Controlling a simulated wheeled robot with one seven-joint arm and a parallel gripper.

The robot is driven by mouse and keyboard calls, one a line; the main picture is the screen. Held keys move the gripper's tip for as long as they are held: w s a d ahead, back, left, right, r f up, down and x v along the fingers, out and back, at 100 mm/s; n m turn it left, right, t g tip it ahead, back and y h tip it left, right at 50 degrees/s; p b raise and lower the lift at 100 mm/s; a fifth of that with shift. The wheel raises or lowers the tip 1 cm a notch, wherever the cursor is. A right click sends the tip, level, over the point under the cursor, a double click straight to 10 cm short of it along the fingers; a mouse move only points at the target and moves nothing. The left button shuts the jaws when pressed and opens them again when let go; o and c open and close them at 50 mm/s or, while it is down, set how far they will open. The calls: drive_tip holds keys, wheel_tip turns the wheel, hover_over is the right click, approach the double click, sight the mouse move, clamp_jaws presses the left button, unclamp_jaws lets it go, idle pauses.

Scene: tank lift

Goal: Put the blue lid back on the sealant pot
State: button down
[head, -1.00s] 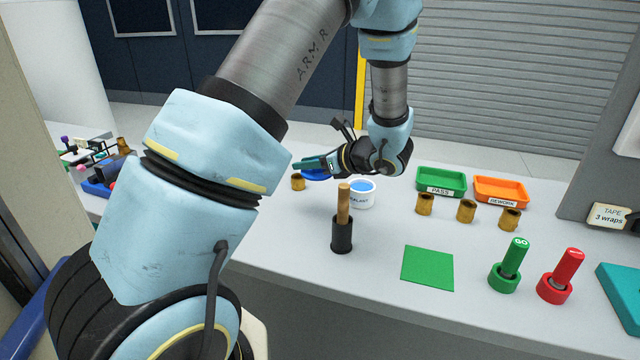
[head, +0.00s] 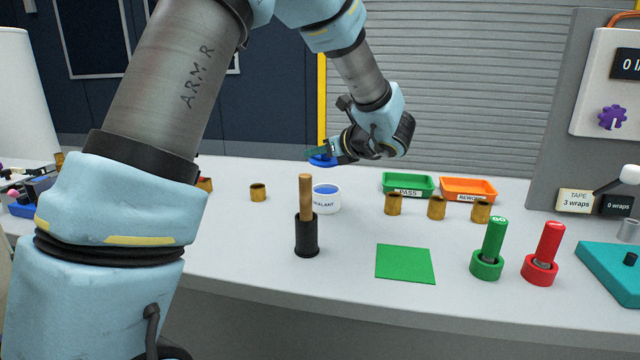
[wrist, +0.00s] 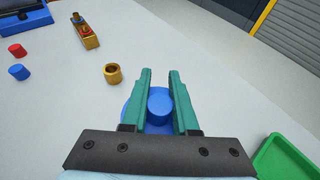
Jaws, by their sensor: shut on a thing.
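My gripper (head: 324,155) is shut on the blue lid (head: 322,162). In the wrist view the lid's round knob (wrist: 158,103) sits between the two green fingers, with the lid's disc below it. The lid is held in the air above the table. The white sealant pot (head: 326,202) stands upright on the table, below the lid in the head view, its top open and blue inside. The pot does not show in the wrist view.
A brush with a wooden handle stands in a black holder (head: 306,236) in front of the pot. Several brass fittings (head: 394,204) stand around. Behind right are the green PASS tray (head: 408,194) and orange REWORK tray (head: 468,197). A green mat (head: 405,264) lies in front.

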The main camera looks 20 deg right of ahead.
wheel_tip(320, 180, down, 6)
drive_tip(key=shift+r+p, duration=0.1)
drive_tip(key=shift+p, duration=0.2)
drive_tip(key=shift+f+b, duration=0.4)
drive_tip(key=shift+f, duration=0.15)
drive_tip(key=c, duration=0.7)
unclamp_jaws()
drive_tip(key=shift+r, duration=0.25)
drive_tip(key=b+v, duration=0.1)
drive_tip(key=v, duration=1.1)
drive_tip(key=shift+r, duration=0.1)
